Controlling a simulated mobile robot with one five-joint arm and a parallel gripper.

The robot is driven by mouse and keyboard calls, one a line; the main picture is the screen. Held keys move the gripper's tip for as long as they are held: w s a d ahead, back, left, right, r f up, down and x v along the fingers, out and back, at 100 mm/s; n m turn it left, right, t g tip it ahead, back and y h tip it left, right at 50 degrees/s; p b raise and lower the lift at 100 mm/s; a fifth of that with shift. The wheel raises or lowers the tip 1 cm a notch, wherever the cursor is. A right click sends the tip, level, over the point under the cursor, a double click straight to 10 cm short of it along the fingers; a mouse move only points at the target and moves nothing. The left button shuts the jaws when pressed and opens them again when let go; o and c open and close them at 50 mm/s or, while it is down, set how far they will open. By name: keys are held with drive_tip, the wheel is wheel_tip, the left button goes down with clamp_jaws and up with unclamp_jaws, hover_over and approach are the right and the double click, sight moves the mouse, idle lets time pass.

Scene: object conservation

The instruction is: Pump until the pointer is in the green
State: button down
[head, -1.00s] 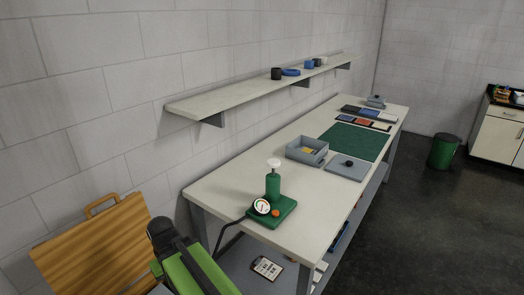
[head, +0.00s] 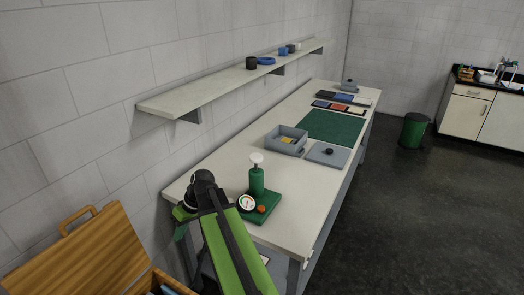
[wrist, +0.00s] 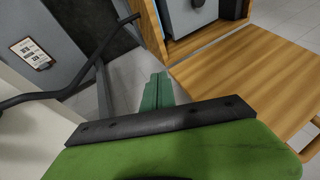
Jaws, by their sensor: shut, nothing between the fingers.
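The pump has a green body (head: 257,183) with a white round knob (head: 257,158) on top. It stands upright on a green base (head: 269,203) at the near end of the bench. A round gauge (head: 246,202) with a white face sits at its front, and an orange button (head: 262,209) is beside it. The gauge's pointer is too small to read. My gripper (head: 181,232) hangs low, left of the pump and apart from it, by the bench's near-left edge. In the wrist view its green fingers (wrist: 156,90) are together and empty, with no pump in sight.
A wooden case (head: 85,255) stands at the lower left, close to my arm. A long wall shelf (head: 215,92) runs above the bench (head: 215,170). A grey open box (head: 286,140) and a flat lid (head: 328,155) lie beyond the pump. A dark cable (wrist: 60,95) crosses the wrist view.

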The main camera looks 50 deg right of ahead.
drive_tip(key=s+d+r+t+y+p, duration=0.1)
drive_tip(key=d+r+t, duration=0.4)
drive_tip(key=d, duration=0.8)
drive_tip(key=d+r+t+p, duration=0.15)
drive_tip(key=d+r, duration=0.55)
drive_tip(key=d, duration=0.7)
drive_tip(key=s+d+r+t+h, duration=0.1)
drive_tip(key=s+d+r+t, duration=0.2)
drive_tip(key=d, duration=0.5)
drive_tip(key=s+d+r+n+t, duration=0.1)
drive_tip(key=s+d+r+t, duration=0.2)
drive_tip(key=s+d+r, duration=0.2)
drive_tip(key=s+d+p, duration=0.1)
drive_tip(key=s+d, duration=0.1)
drive_tip(key=d, duration=0.1)
drive_tip(key=shift+d+r+h, duration=0.2)
drive_tip(key=shift+d+h, duration=0.1)
drive_tip(key=shift+h, duration=0.1)
drive_tip(key=b, duration=0.3)
hover_over(256, 158)
drive_tip(key=s+d, duration=0.2)
wheel_tip(256, 158, down, 2)
drive_tip(key=shift+w+f+n, duration=0.1)
drive_tip(key=shift+f+n, duration=0.1)
drive_tip(key=shift+n, duration=0.1)
wheel_tip(256, 158, down, 3)
drive_tip(key=shift+b, duration=1.25)
drive_tip(key=shift+a+f+b, duration=0.1)
drive_tip(key=shift+f+b, duration=0.3)
